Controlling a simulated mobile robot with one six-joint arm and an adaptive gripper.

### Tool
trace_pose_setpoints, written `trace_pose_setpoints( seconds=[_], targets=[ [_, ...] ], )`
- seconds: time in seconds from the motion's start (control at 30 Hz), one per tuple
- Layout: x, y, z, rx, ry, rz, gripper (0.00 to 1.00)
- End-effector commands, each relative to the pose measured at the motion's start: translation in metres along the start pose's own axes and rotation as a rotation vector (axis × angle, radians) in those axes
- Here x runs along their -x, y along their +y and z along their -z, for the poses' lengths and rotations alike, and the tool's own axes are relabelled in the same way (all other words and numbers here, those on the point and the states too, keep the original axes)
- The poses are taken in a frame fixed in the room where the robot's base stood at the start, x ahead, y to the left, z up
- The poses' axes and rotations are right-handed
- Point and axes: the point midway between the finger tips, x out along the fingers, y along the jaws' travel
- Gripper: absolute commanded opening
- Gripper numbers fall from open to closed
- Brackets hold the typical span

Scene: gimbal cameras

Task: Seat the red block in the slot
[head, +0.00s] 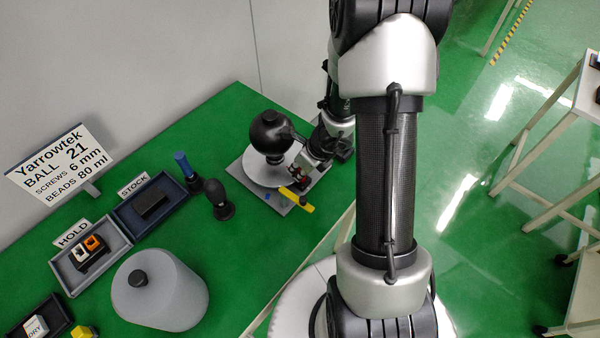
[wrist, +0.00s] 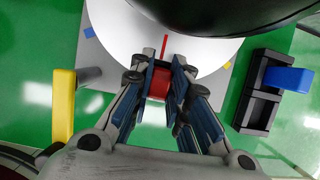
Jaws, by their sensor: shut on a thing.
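My gripper (wrist: 160,72) is shut on the red block (wrist: 158,88), which shows between the blue-padded fingers in the wrist view. The fingers hide most of the block. In the head view my gripper (head: 301,172) is beside the black ball-shaped device, at the right of the white disc (head: 250,172). In the wrist view the disc (wrist: 120,35) carries a thin red line (wrist: 165,46) just beyond the fingertips. I cannot make out the slot, nor whether the block touches anything.
The black ball device (head: 270,137) stands over the disc on a grey plate (head: 240,181). A yellow handle (head: 296,198) sits at its front edge. A black holder (wrist: 258,95) with a blue-handled tool (wrist: 290,79) stands to one side. Left are the stock tray (head: 124,210) and hold tray (head: 65,275).

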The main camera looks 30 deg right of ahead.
Motion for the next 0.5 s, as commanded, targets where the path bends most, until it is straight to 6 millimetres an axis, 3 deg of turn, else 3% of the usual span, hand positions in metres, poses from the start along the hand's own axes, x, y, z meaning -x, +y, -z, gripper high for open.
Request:
trace_pose_setpoints(
  seconds=[0.4, 0.43, 0.5],
  targets=[
    [-0.0044, -0.0002, 0.0015, 0.001, -0.001, 0.000, 0.00],
    [-0.0033, -0.0001, 0.0012, 0.000, -0.001, 0.000, 0.18],
    [-0.0028, -0.0001, 0.0010, 0.001, 0.000, 0.000, 0.23]
  ],
)
